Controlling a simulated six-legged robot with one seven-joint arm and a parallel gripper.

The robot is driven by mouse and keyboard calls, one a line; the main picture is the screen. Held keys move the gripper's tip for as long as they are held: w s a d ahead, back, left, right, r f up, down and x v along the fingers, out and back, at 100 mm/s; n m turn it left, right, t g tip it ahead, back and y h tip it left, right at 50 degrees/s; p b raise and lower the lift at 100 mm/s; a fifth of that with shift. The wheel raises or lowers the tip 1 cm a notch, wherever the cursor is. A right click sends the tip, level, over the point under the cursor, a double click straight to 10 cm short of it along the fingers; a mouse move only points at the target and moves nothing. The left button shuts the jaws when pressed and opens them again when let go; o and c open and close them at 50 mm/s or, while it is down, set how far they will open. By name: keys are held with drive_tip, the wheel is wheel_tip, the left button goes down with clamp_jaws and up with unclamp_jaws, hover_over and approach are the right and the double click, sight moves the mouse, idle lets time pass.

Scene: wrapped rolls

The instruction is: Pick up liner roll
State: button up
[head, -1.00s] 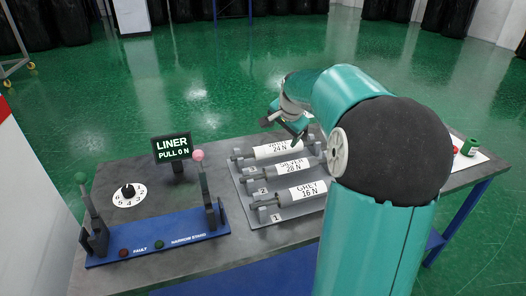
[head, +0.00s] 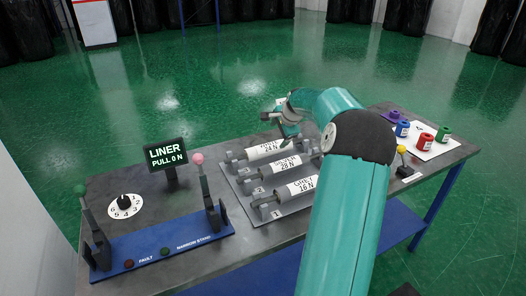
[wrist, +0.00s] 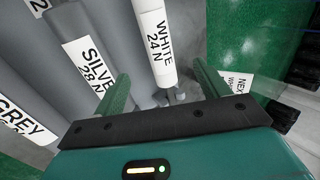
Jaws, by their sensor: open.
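Three wrapped rolls lie in a grey rack (head: 250,208): one labelled white, 24 N (head: 266,149), one silver, 28 N (head: 284,167), and one grey, 16 N (head: 297,187). A display (head: 166,155) reads "LINER, PULL 0 N"; no roll I can read is labelled liner. My gripper (head: 287,132) is over the far end of the rack, near the white roll. In the wrist view my gripper (wrist: 163,82) is open, with its green fingers apart and the white roll (wrist: 151,35) seen between them. The silver roll (wrist: 88,65) is left of it. I cannot tell whether the fingers touch anything.
A blue lever stand (head: 160,250) and a numbered dial (head: 125,205) are on the left of the table (head: 225,240). On the right, several coloured spools, one red (head: 425,140), stand near a yellow-topped knob (head: 402,150). Open green floor lies beyond the table.

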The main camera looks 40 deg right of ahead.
sight(271, 147)
drive_tip(key=x, duration=0.7)
drive_tip(key=shift+d+f, duration=0.2)
drive_tip(key=shift+f, duration=0.05)
drive_tip(key=shift+x, duration=2.75)
drive_tip(key=shift+a, duration=0.2)
drive_tip(key=shift+s, duration=0.1)
drive_tip(key=shift+c, duration=0.2)
drive_tip(key=c, duration=1.5)
